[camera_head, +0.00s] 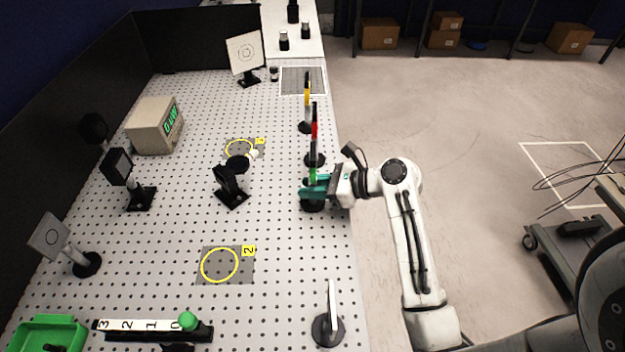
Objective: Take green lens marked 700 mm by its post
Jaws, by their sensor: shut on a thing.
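The green lens (313,173) stands upright on a round black base (312,206) near the right edge of the perforated table. I see it nearly edge-on, and its 700 mm marking cannot be read. My gripper (316,188) reaches in from the right, low and level. Its teal fingers are shut on the lens post just above the base. The fingers hide most of the post. The base appears to be at table level; I cannot tell whether it touches.
A red lens (314,125) stands close behind, with a yellow one (307,88) beyond. A white-edged one (332,300) stands in front. A black mount (230,188) is to the left. Yellow circle 2 (220,265) is empty. A ruler rail (150,328) and green tray (50,333) are front left.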

